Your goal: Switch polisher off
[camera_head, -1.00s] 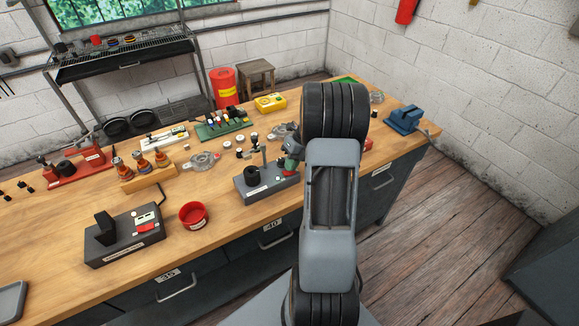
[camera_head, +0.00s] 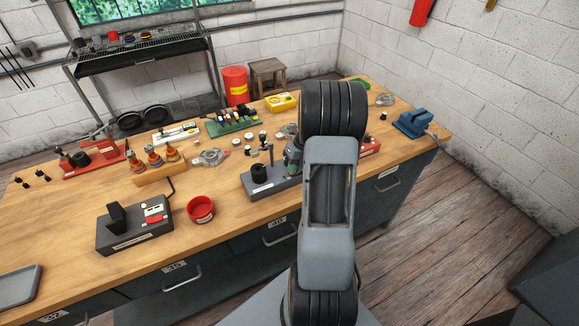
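A dark grey bench box (camera_head: 135,238) with an upright black block, a red part and a pale panel stands at the front left of the bench. A second grey unit (camera_head: 262,187) with a black cylinder and a thin post stands further right, partly behind my arm. Their labels are too small to read, so I cannot tell which is the polisher, nor any switch position. My arm rises in the middle of the view and hides its own end. My gripper is not visible.
A red cup (camera_head: 201,209) stands between the two units. The wooden bench (camera_head: 70,235) also holds a red fixture (camera_head: 95,158), a wooden holder (camera_head: 160,172), a green tray (camera_head: 233,124) and a blue vise (camera_head: 414,124).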

